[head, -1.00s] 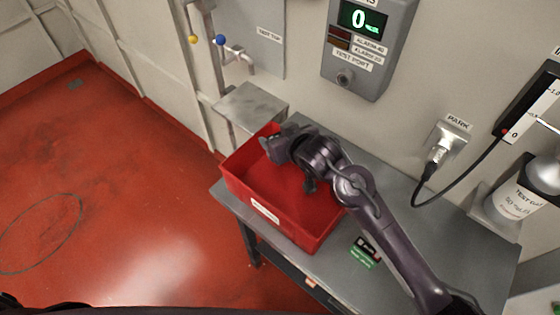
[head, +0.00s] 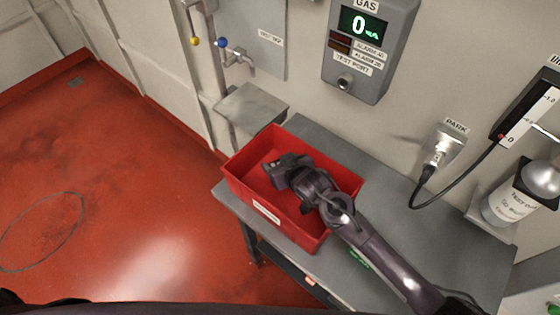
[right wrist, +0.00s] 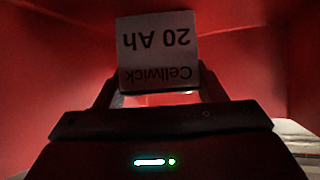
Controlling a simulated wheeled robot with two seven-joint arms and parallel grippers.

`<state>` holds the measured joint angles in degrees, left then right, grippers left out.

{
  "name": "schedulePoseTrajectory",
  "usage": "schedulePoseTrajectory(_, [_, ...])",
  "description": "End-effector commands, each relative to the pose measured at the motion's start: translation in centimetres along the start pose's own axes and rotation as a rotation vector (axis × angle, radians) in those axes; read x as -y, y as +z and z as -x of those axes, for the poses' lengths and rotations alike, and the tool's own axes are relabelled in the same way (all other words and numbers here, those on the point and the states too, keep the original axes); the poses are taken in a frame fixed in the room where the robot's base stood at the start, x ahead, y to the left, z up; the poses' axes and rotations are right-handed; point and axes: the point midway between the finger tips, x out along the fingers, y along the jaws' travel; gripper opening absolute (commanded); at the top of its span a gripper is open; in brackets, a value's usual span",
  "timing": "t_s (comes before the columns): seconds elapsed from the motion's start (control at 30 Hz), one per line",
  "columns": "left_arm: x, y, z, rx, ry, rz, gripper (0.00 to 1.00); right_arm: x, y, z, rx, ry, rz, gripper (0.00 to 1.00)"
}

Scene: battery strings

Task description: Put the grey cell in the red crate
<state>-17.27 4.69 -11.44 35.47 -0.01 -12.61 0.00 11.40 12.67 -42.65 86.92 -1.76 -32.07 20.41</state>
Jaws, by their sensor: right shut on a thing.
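The red crate (head: 243,193) stands on the grey bench, open side up. My right arm reaches over its right wall, and my right gripper (head: 283,166) is down inside the crate's opening. In the right wrist view the right gripper (right wrist: 157,88) is shut on the grey cell (right wrist: 156,50), whose pale label reads "Cellwick 20 Ah" upside down. Red crate walls (right wrist: 55,60) surround the cell there. Whether the cell touches the crate floor cannot be told. In the head view the gripper mostly hides the cell. My left gripper is not in view.
The grey bench (head: 400,225) has clear room right of the crate. A green label (head: 359,258) shows beside my right arm. A small metal shelf (head: 250,103) is behind the crate. A gas meter (head: 366,45), a cable socket (head: 440,150) and a white cylinder (head: 512,203) line the wall.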

Motion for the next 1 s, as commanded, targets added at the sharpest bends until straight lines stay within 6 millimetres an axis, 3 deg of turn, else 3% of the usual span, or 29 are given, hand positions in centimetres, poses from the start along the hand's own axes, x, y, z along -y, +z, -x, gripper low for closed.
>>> schedulePoseTrajectory(0.07, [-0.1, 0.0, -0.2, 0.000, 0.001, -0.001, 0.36, 0.0, 0.2, -0.2, -0.002, 0.000, -0.001, 0.33])
schedulePoseTrajectory(0.1, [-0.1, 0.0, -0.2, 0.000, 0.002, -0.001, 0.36, 0.0, 0.3, -0.2, 0.000, 0.000, -0.001, 0.65])
schedulePoseTrajectory(0.17, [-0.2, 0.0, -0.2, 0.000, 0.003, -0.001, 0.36, 0.0, 0.2, -0.2, 0.000, 0.000, 0.000, 0.73])
schedulePoseTrajectory(0.57, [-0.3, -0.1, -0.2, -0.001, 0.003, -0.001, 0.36, 0.0, 0.0, 0.5, 0.000, 0.000, 0.000, 0.73])
schedulePoseTrajectory(1.0, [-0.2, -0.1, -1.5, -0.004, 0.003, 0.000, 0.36, 0.0, 0.1, 6.3, 0.001, 0.000, 0.000, 0.73])
